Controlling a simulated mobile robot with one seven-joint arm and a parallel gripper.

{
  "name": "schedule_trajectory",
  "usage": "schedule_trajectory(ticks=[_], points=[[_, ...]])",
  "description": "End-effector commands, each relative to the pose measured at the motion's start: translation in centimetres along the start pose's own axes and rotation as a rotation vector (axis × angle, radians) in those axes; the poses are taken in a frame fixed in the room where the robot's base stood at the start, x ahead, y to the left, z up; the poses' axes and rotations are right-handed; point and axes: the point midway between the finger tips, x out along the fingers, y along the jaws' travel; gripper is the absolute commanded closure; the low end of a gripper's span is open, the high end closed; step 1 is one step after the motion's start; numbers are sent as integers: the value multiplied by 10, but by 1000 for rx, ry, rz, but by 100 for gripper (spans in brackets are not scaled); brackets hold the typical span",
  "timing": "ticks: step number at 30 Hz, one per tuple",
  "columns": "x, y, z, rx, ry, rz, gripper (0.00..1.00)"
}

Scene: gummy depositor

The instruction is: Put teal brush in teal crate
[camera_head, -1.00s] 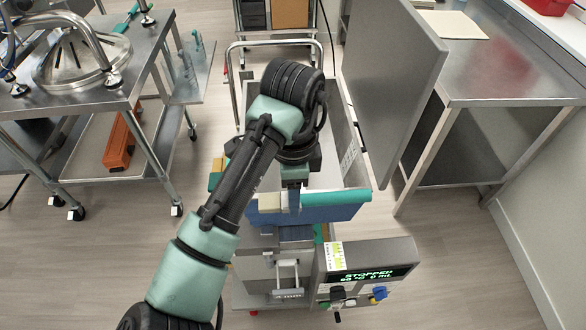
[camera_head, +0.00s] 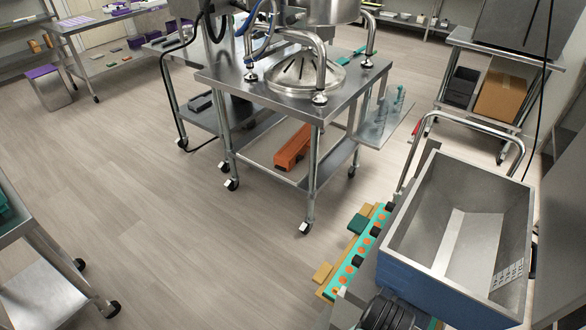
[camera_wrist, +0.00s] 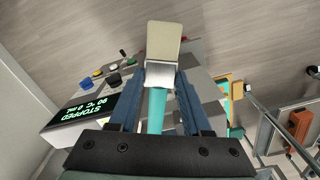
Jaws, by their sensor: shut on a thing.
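The teal brush (camera_wrist: 157,105) shows in the wrist view, with a teal handle, a metal ferrule and a pale beige bristle block pointing away from me. My gripper (camera_wrist: 158,90) is shut on its handle, between two blue fingers. In the head view only a black part of my arm shows at the bottom edge; gripper and brush are out of that view. A dark teal object (camera_head: 5,207) sits on a steel cart at the left edge, cut off by the frame; I cannot tell whether it is the teal crate.
A steel hopper (camera_head: 465,215) with a blue front stands close at the right. The display panel (camera_wrist: 88,106) reads STOPPED. A steel table (camera_head: 285,85) holds a round lidded vessel; an orange object (camera_head: 293,147) lies on its lower shelf. Floor (camera_head: 130,180) is clear at left.

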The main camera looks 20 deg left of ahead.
Motion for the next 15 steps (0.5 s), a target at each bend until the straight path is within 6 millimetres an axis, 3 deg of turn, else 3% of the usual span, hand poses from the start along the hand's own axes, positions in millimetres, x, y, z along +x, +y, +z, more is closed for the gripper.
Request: schedule_trajectory(ticks=[15], points=[[112,-5,65,-685,-4,2,100]])
